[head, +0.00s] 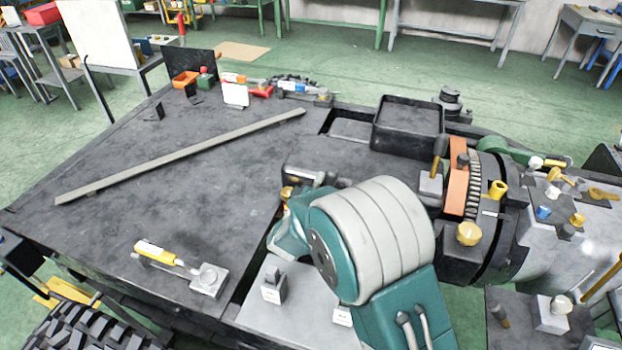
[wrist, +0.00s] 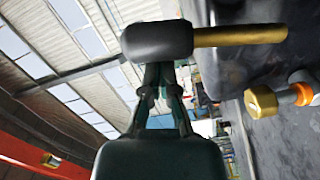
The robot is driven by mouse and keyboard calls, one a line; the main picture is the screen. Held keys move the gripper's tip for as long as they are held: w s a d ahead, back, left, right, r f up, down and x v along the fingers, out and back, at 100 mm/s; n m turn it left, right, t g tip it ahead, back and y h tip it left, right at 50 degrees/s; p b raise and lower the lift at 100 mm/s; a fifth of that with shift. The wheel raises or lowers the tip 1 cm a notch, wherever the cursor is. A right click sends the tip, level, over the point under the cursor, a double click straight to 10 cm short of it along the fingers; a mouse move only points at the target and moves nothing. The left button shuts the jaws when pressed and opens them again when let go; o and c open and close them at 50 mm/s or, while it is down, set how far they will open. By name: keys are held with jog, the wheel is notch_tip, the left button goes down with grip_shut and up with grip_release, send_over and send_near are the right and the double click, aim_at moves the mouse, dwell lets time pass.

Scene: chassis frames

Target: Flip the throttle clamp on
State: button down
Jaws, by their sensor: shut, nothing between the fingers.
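I cannot tell for sure which part is the throttle clamp. In the wrist view, a lever with a black rounded grip (wrist: 157,41) and a brass rod (wrist: 240,36) lies across the top, right at my fingertips. My gripper (wrist: 164,70) is shut and empty, its tips close to or partly hidden by the black grip; I cannot tell if they touch. A brass knob (wrist: 262,101) with an orange ring sits to the right. In the head view my teal and white arm covers the middle right, and my gripper is not clear there. A yellow-handled toggle clamp (head: 158,253) lies on the chassis at lower left.
The dark chassis deck (head: 210,190) is mostly clear, with a long grey bar (head: 180,158) across it. An engine block with an orange cover (head: 457,178) and several brass knobs stands right of my arm. A black box (head: 408,125) is behind; small tools lie at the far edge.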

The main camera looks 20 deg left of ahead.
jog(key=shift+w+d, duration=0.1)
jog(key=shift+d, duration=0.75)
jog(key=shift+d+r, duration=0.1)
